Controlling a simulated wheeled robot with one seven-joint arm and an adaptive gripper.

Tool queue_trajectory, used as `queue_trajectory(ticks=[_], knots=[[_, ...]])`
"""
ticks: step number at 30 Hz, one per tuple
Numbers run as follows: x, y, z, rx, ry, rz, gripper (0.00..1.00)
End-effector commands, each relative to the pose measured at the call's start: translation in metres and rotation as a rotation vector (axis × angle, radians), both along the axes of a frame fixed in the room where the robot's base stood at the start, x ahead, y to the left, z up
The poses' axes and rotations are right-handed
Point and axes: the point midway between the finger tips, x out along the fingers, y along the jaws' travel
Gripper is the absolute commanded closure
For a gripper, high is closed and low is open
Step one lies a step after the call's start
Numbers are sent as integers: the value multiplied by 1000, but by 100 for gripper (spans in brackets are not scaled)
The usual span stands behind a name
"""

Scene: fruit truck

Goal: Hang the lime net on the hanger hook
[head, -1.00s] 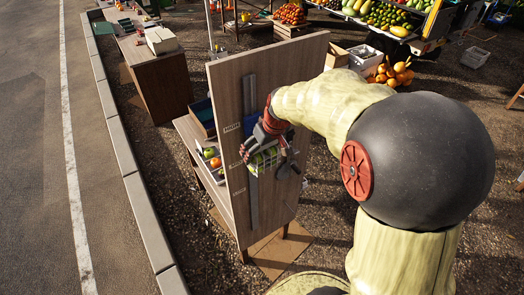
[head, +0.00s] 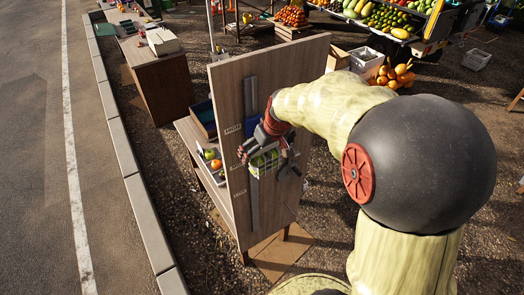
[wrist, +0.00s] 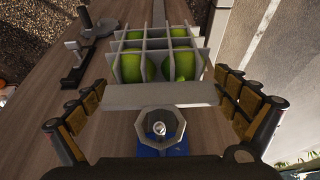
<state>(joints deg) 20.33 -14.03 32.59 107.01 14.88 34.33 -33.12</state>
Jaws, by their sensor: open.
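The lime net (wrist: 158,65) is a pale grid cage with green limes inside. It has a flat grey band and an octagonal ring (wrist: 140,122) at its near end. In the wrist view a round silver tip, seemingly the hanger hook (wrist: 159,128), shows inside the ring's opening; how deep it sits is unclear. My gripper (wrist: 160,88) is open, with one finger on each side of the band and gaps between. In the head view my gripper (head: 262,142) is at the wooden board, and the net (head: 264,164) is against its face, partly hidden by my gripper.
The upright wooden board (head: 300,75) carries a grey vertical strip (head: 250,95) and small labels. Dark fittings (wrist: 80,50) stick out beside the net. Fruit trays (head: 212,165) are behind the board. Gravel to the right is mostly clear.

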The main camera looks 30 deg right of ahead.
Motion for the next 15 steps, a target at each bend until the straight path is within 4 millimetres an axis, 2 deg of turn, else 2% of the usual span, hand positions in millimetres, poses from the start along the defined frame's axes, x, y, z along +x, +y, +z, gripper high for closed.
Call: queue_trajectory(ticks=[9, 15], knots=[[-1, 0, 1, 1, 2, 0, 0], [-9, 0, 23, -1, -3, 0, 0]])
